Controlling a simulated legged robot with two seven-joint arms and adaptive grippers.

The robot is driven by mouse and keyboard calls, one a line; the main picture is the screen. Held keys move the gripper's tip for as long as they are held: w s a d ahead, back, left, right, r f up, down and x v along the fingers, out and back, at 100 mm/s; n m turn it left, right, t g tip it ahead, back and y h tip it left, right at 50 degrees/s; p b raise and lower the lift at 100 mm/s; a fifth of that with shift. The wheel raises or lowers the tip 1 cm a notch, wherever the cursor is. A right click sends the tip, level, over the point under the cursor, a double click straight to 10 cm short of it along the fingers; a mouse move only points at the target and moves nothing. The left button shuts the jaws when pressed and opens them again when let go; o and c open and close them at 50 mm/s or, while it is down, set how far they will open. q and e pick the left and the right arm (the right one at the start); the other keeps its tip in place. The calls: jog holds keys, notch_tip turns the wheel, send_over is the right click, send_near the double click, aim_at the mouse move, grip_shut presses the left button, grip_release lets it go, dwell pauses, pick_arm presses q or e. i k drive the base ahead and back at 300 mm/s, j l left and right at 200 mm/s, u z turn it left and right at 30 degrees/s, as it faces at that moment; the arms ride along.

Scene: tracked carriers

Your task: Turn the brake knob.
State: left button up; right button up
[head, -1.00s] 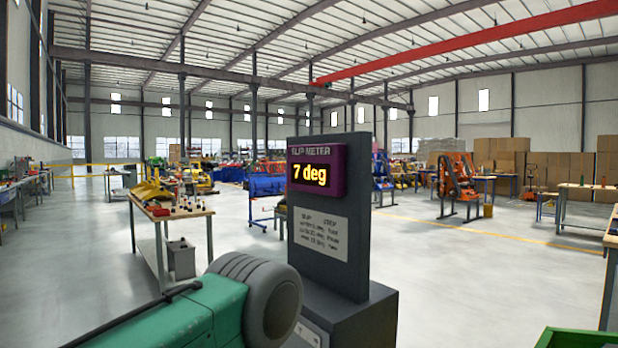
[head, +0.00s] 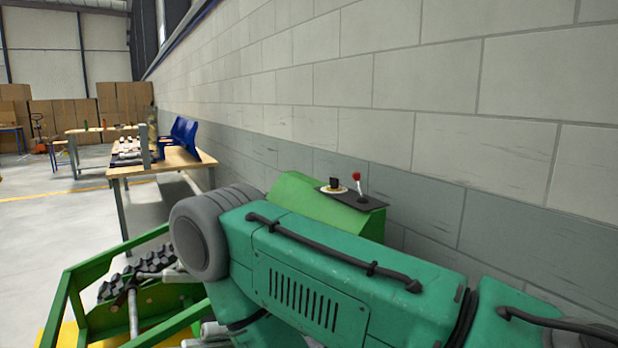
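A small black knob (head: 334,183) stands on a pale round dial (head: 341,190) on a dark panel (head: 372,204). The panel lies on top of a bright green housing (head: 300,203) near the block wall. I see no readable label on the knob. Next to it on the panel stands a lever with a red top (head: 357,177). My teal right arm crosses the foreground from the right and hides the lower part of the housing. Neither of my grippers shows.
A green carrier frame (head: 66,296) with a dark track (head: 140,274) is at lower left, partly behind my arm. The block wall (head: 420,90) runs along the right. A wooden workbench (head: 170,163) with blue bins (head: 184,134) stands beyond. Open floor (head: 40,225) lies at left.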

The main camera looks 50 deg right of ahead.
aim_at(333, 180)
jog(key=z, duration=1.85)
